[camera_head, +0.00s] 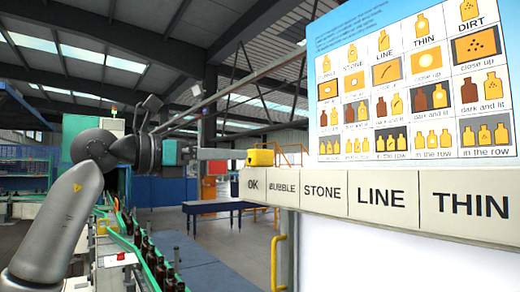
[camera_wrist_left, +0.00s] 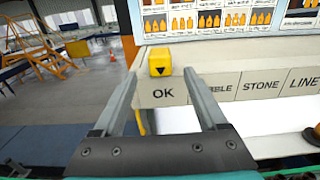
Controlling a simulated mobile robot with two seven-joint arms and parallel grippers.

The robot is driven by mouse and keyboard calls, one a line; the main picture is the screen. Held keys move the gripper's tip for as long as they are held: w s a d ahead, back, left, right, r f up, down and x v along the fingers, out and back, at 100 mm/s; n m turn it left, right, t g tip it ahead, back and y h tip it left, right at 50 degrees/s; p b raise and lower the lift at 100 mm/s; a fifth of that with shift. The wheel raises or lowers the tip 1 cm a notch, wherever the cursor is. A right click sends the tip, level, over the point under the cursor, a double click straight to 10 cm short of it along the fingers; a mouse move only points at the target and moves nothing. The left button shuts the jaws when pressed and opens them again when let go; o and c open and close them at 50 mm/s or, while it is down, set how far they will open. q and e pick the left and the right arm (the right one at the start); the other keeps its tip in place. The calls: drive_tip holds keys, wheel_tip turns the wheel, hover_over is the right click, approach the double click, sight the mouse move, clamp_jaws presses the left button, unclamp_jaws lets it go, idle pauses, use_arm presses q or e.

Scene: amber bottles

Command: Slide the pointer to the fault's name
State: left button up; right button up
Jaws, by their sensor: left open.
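The pointer (camera_head: 260,157) is a yellow block on the top edge of a pale label strip (camera_head: 404,190). In the left wrist view the pointer (camera_wrist_left: 160,60) shows a black triangle pointing down at the OK label (camera_wrist_left: 163,93). To the right of OK come BUBBLE (camera_head: 283,188), STONE (camera_head: 322,192), LINE (camera_head: 381,195) and THIN (camera_head: 469,205). My left gripper (camera_head: 243,155) is open, just left of the pointer in the head view. In the wrist view its fingertips (camera_wrist_left: 162,72) stand either side of the pointer; I cannot tell whether they touch it. My right gripper is not in view.
A chart (camera_head: 415,85) of bottle faults with a DIRT column stands above the strip. Several amber bottles (camera_head: 150,255) line a green-railed conveyor (camera_head: 128,245) at the lower left. A blue table (camera_head: 220,206) and yellow stairs (camera_wrist_left: 32,45) stand behind.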

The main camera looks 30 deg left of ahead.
sight(250, 156)
use_arm(q)
drive_tip(key=p+x, duration=0.2)
drive_tip(key=x, duration=0.6)
drive_tip(key=shift+w+d, duration=0.1)
drive_tip(key=shift+w, duration=0.05)
clamp_jaws()
idle(0.3)
idle(0.8)
